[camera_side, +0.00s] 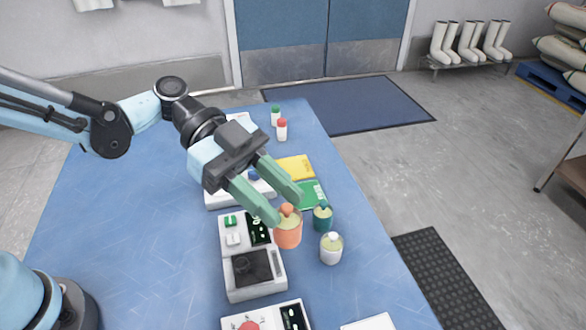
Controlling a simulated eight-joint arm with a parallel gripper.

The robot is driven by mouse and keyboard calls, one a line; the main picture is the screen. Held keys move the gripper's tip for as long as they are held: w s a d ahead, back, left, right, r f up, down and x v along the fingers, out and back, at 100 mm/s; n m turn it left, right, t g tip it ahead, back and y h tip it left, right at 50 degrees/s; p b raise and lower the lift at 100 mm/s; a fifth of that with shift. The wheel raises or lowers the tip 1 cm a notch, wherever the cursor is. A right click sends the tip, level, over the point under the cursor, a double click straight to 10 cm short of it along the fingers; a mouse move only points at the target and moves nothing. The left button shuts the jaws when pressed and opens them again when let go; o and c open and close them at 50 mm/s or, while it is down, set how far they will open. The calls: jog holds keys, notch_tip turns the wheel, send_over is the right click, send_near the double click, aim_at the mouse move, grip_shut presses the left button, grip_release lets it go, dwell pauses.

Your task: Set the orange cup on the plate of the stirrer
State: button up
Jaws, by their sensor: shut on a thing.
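The orange cup (288,235) with an orange knob-like top is right of the white stirrer (256,290). My gripper (287,207) has its two green fingers at the cup's top and is shut on it. The fingertips partly hide the top. I cannot tell whether the cup touches the table or hangs just above it. The stirrer's dark square plate (252,266) is bare, left of and nearer the camera than the cup.
A teal cup (323,219) and a white cup (331,250) stand close right of the orange cup. Yellow (296,167) and green (312,194) flat items lie behind. Another white device (262,319) is in front. The blue table (140,240) is clear at left.

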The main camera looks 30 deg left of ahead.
jog(key=w+a+r+n+t, duration=0.1)
jog(key=w+a+n+t, duration=0.15)
jog(key=a, duration=0.45)
jog(key=w+a+n+t, duration=0.1)
jog(key=a+n+t, duration=0.15)
jog(key=a, duration=0.35)
jog(key=shift+w+a+f, duration=1.1)
jog(key=shift+a+f, duration=0.5)
jog(key=shift+f, duration=0.2)
jog(key=shift+w+a+f, duration=1.05)
jog(key=shift+a+f, duration=0.6)
jog(key=shift+f, duration=0.15)
jog(key=shift+w+a+f, duration=1.1)
jog(key=shift+a+f, duration=0.5)
jog(key=shift+f, duration=0.2)
jog(key=shift+f, duration=0.15)
jog(key=o, duration=1.1)
jog(key=shift+c, duration=0.2)
